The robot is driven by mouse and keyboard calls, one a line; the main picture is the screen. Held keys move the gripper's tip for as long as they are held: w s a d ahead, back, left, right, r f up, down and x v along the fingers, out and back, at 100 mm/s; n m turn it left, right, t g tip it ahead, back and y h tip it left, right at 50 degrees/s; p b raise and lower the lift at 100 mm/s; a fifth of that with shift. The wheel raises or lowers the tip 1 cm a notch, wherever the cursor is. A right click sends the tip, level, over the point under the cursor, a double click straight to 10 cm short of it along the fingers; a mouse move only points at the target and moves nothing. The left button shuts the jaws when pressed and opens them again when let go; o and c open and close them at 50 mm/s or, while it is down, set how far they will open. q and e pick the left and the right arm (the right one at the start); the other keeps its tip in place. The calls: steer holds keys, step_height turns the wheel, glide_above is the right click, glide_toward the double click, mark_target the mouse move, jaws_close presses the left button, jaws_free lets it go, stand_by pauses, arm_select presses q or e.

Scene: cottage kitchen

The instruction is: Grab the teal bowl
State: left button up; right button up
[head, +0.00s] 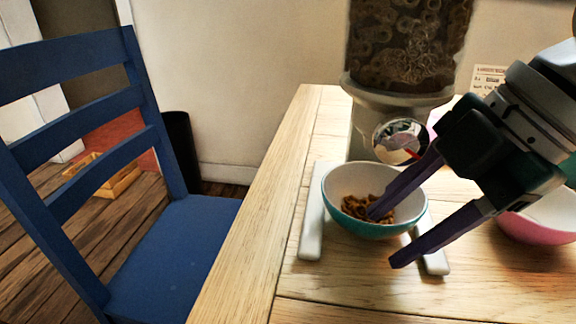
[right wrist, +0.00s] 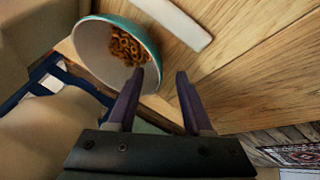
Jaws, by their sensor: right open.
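The teal bowl (head: 347,217), white inside with brown cereal rings in it, stands upright on the wooden table below the cereal dispenser. My right gripper (head: 381,240) is open at the bowl's front right. In the head view one finger overlaps the inside of the bowl and the other is outside, in front of its wall. In the right wrist view the bowl (right wrist: 91,45) is at the upper left and the gripper (right wrist: 160,78) has one fingertip by its rim. I cannot tell whether the finger touches it. My left gripper is not in view.
A cereal dispenser (head: 408,50) stands right behind the bowl. White base legs (head: 312,225) lie on either side of the bowl. A pink bowl (head: 540,228) is at the right. A blue chair (head: 165,255) stands left of the table. The front of the table (head: 350,295) is clear.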

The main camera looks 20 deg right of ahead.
jaws_close()
stand_by(1.4)
